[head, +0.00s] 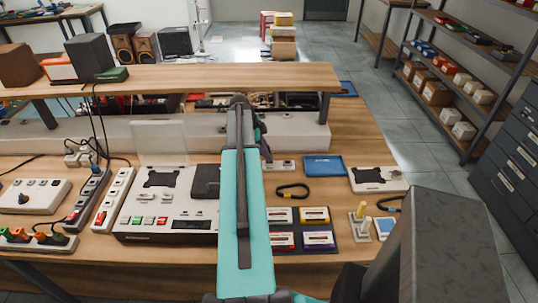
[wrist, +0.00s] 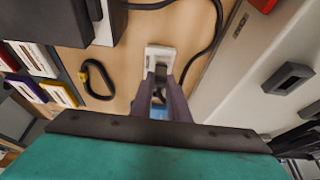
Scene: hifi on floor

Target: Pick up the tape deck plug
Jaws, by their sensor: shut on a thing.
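My gripper (wrist: 160,76) reaches down over the workbench, its narrow fingers shut on a small dark plug (wrist: 161,72). Most of the plug is hidden between the fingertips. It is at a small white socket block (wrist: 158,52) on the bench; I cannot tell whether it is seated in it or just above. A black cord (wrist: 216,38) curves down to beside the fingers. In the head view my gripper (head: 264,150) is partly hidden by my teal arm, and the white block (head: 282,165) shows just right of it. The tape deck (head: 175,205) is left of my arm.
A yellow-banded black cable loop (head: 293,191), several cassettes (head: 315,215) and a blue tray (head: 324,167) lie to the right. A long pale housing (head: 290,132) runs behind, under the raised shelf (head: 190,78). Power strips (head: 113,199) are at left.

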